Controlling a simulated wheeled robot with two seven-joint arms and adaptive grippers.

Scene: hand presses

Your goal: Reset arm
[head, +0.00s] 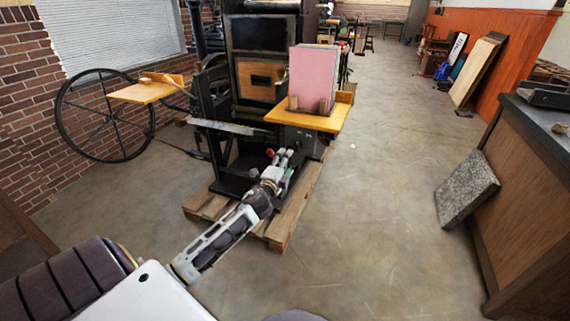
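A dark hand press (265,75) stands on a wooden pallet (279,231) in the middle. My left arm reaches from the lower left toward the press's lower front. My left gripper (284,157) is in front of the press, below its right wooden shelf (324,121). Its fingers are small here, and I cannot tell whether they are open or shut, or whether they touch the press. A red knob-like part (269,152) shows beside the gripper. My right gripper is out of view.
A pink stack (312,76) stands on the right shelf. A spoked wheel (62,105) and a wooden board (146,92) are at the left. A grey stone slab (467,188) leans by a wooden counter (535,195) at the right. The floor between press and counter is clear.

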